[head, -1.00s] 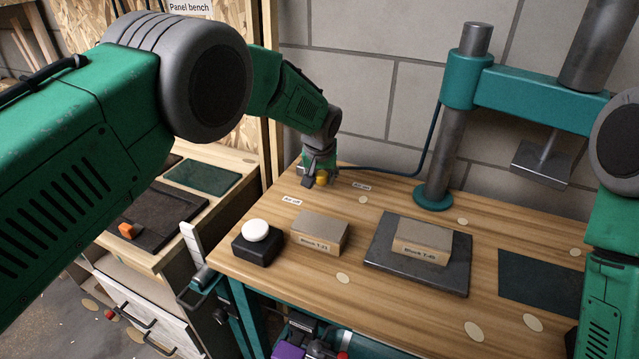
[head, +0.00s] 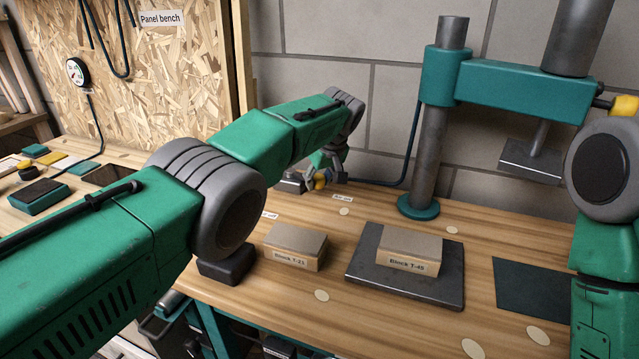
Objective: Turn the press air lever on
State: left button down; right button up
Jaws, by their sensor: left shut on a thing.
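The press air lever shows as a small yellow end (head: 320,183) beside a small grey block at the back of the wooden bench, near the wall. My left gripper (head: 327,178) reaches down over it and is shut on it; its fingers and wrist hide most of the lever. A small white label (head: 343,197) lies just in front and to the right of the gripper. Another (head: 270,215) lies nearer, to the left; their print is too small to read surely. My right arm stands at the right edge; its gripper is out of view.
The teal press (head: 520,88) stands right of the lever, a dark hose (head: 412,145) running beside its column. A dark mat (head: 530,290) lies right.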

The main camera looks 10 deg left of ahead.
pick_arm(q)
jog(key=shift+w+a+r, duration=0.15)
jog(key=shift+w+r, duration=0.2)
jog(key=shift+r, duration=0.15)
jog(key=c, duration=1.2)
grip_release()
jog(key=shift+s+f, duration=0.2)
jog(key=shift+f, duration=0.1)
